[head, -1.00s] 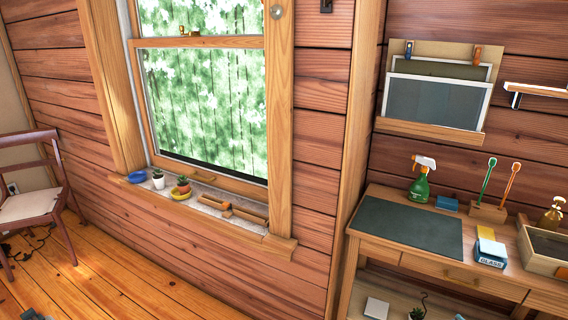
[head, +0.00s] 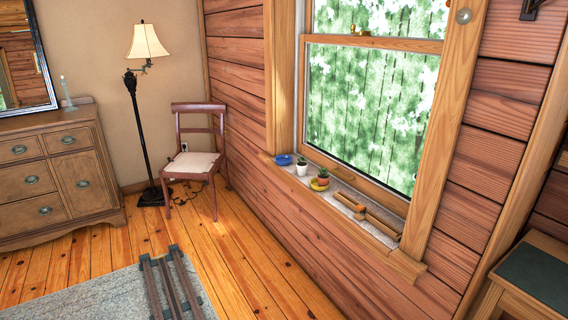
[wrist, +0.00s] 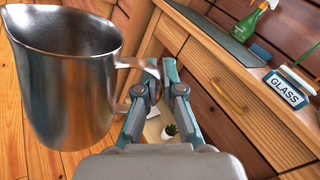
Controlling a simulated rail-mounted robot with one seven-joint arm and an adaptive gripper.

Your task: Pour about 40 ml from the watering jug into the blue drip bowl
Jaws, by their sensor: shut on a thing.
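A steel watering jug (wrist: 68,75) fills the left of the wrist view, upright or nearly so. Its handle reaches right to my gripper (wrist: 153,80), whose fingers are shut on it. The jug's contents are hidden from this angle. In the head view the blue drip bowl (head: 283,160) sits at the far left end of the windowsill (head: 340,190). My gripper and the jug are not in the head view. In the wrist view they are in front of the wooden desk, apart from the bowl.
On the sill beside the bowl stand a white pot with a plant (head: 301,167) and a plant pot on a yellow saucer (head: 320,182). Wooden pieces (head: 360,211) lie farther right. A chair (head: 197,160) and floor lamp (head: 143,90) stand left. Open floor lies below the window.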

